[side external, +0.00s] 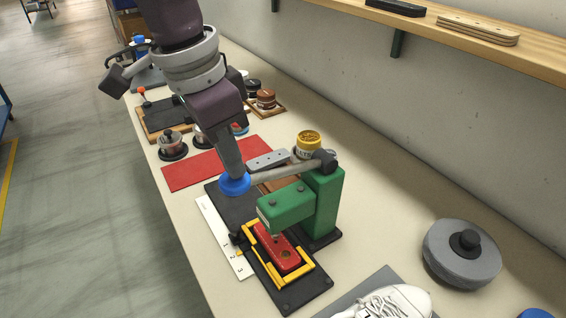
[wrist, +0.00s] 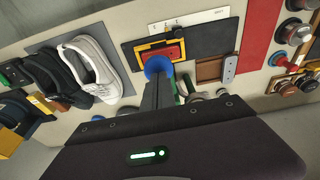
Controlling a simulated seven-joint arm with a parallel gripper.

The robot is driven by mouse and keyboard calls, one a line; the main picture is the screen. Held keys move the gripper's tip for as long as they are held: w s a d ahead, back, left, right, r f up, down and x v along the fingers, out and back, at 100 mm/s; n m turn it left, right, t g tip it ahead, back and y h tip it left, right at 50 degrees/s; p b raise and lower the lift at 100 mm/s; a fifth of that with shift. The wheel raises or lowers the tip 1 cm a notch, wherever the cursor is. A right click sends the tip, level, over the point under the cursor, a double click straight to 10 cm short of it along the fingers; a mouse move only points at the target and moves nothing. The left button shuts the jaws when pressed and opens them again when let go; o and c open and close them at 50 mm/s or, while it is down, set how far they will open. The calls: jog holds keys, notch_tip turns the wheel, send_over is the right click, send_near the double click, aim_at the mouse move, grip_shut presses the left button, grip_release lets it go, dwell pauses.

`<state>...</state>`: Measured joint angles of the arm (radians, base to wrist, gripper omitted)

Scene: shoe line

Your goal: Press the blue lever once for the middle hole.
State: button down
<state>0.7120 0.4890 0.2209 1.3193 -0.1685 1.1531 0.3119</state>
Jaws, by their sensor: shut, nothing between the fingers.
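The green press (side external: 322,205) stands on a dark base, with a grey lever (side external: 285,173) reaching left from its top pivot. The blue knob (side external: 235,185) is at the lever's end, which sits slightly lower than the pivot; the knob also shows in the wrist view (wrist: 158,66). A red strap piece (side external: 272,246) lies inside a yellow frame (side external: 306,267) under the press head; one dark hole shows near its front end. My gripper (side external: 232,170) is shut and empty, its fingertips right at the top of the knob. I cannot tell whether they touch.
A white strip numbered 1 to 3 (side external: 221,234) lies left of the press. A white shoe (side external: 385,303) and grey wheel (side external: 462,253) stand nearer the camera. A red mat (side external: 190,170) and yellow tin (side external: 308,143) lie beyond. The wall and wooden shelf are at right.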

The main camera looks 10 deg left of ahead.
aim_at(230, 179)
jog(key=shift+f, duration=3.3)
jog(key=shift+r, duration=0.1)
notch_tip(230, 179, up, 12)
jog(key=shift+r, duration=0.45)
